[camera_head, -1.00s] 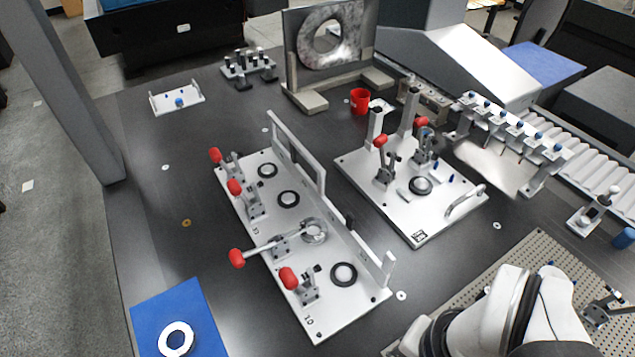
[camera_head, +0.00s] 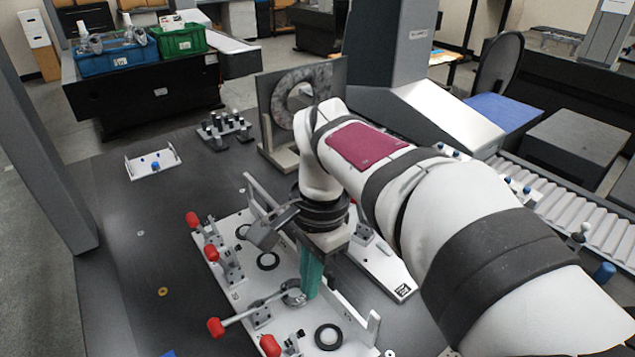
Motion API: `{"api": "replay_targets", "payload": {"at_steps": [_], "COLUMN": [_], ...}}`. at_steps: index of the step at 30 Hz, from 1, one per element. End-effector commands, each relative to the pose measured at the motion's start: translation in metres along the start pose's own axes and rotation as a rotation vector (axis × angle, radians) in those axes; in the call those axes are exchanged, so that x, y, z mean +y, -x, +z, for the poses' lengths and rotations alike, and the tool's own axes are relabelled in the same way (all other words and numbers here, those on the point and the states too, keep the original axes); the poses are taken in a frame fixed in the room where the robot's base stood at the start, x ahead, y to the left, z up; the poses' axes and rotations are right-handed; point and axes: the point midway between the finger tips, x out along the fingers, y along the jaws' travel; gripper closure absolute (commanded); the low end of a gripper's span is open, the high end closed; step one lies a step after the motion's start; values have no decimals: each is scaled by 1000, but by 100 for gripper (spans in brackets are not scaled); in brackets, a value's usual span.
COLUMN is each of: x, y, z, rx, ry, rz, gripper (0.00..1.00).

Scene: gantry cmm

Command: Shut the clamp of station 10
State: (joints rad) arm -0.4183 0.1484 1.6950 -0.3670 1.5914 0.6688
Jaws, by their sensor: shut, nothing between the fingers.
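A long white fixture plate (camera_head: 232,290) carries a row of toggle clamps with red handles; the station numbers are too small to read surely. The two far clamps have red handles (camera_head: 192,219) (camera_head: 211,252) raised. The third clamp (camera_head: 262,315) has its red handle (camera_head: 215,326) stretched out low to the left, its bar reaching toward a round metal part (camera_head: 293,293). The nearest clamp's red handle (camera_head: 270,345) stands near the bottom edge. My gripper (camera_head: 310,292) points down with teal fingers, shut and empty, beside the round metal part; whether they touch is unclear.
A white upright rail (camera_head: 352,322) runs along the plate's right side. A stand with a grey ring plate (camera_head: 268,110) stands behind.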

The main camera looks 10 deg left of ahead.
Motion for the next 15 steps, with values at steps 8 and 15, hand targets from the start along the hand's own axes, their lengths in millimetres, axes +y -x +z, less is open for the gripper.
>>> {"api": "replay_targets", "payload": {"at_steps": [8, 15], "x": [-26, -25], "y": [-28, -81], "z": [5, 5], "rx": [6, 6], "ry": [-37, -37], "rz": [10, 10], "gripper": [100, 100]}}
